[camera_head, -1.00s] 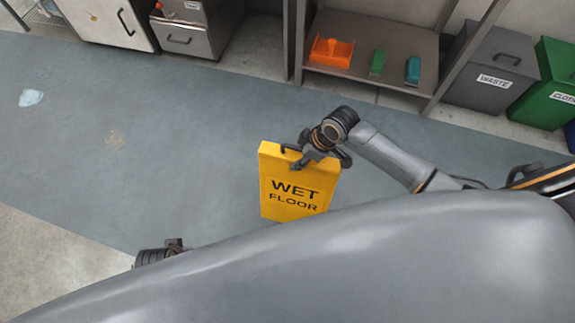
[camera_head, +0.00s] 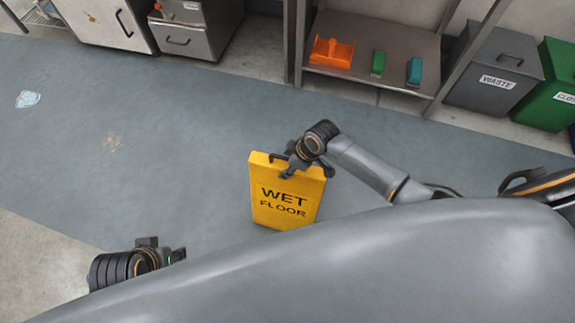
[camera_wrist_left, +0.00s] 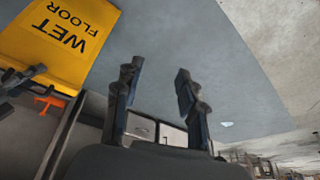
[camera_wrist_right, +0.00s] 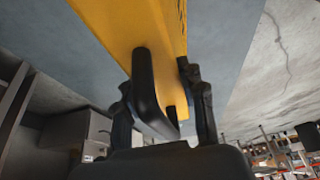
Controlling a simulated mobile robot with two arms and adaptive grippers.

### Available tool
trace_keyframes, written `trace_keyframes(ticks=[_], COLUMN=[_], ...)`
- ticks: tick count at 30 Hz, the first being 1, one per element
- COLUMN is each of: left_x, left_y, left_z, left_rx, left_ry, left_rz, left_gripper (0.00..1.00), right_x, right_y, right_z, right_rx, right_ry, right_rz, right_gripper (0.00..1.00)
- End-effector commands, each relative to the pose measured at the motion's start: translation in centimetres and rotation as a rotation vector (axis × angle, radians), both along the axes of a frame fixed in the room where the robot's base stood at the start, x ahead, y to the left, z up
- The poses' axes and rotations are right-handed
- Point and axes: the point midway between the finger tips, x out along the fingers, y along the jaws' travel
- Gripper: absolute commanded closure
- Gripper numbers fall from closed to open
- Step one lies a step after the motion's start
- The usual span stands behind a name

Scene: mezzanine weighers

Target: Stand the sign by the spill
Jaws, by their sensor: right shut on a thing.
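The yellow WET FLOOR sign (camera_head: 287,190) is held upright in front of my base. My right gripper (camera_head: 290,166) is shut on its black top handle, which shows close up in the right wrist view (camera_wrist_right: 145,85). Whether the sign's foot touches the floor is hidden behind my body. A pale bluish shiny patch (camera_head: 29,98), which looks like the spill, lies on the floor at far left, well apart from the sign. My left gripper (camera_head: 170,254) is at lower left; in the left wrist view its fingers (camera_wrist_left: 157,88) are apart and empty.
A faint brown stain (camera_head: 113,142) lies on the grey-blue floor between the patch and sign. Open floor surrounds both. Along the back stand cabinets (camera_head: 190,30), a shelf (camera_head: 345,75) with an orange dustpan (camera_head: 331,53), a WASTE bin (camera_head: 490,75) and a green bin (camera_head: 545,90).

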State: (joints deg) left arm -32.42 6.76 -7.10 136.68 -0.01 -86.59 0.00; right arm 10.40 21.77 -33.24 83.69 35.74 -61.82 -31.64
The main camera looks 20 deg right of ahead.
Motion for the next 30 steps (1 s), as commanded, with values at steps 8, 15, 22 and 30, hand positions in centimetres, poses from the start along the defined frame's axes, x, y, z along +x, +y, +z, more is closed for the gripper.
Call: trace_keyframes(ticks=[8,15,22,30], left_x=[0.0,0.0,0.0,0.6], left_y=[0.0,0.0,0.0,-0.2], left_z=[0.1,0.2,0.2,-2.9], left_rx=[0.0,0.001,0.001,0.001], left_ry=[-0.001,-0.001,-0.001,0.019], left_rz=[0.0,0.0,0.0,-0.002], left_gripper=[0.6,0.6,0.6,0.6], right_x=[0.1,0.0,0.0,-0.4], right_y=[0.1,0.0,0.0,-0.8], right_z=[0.0,-0.1,0.0,2.4], right_rx=[0.003,0.001,0.001,-0.001], right_ry=[-0.003,-0.001,-0.001,-0.001], right_rz=[0.0,0.0,0.0,0.0], right_gripper=[1.0,0.37,0.37,0.37])
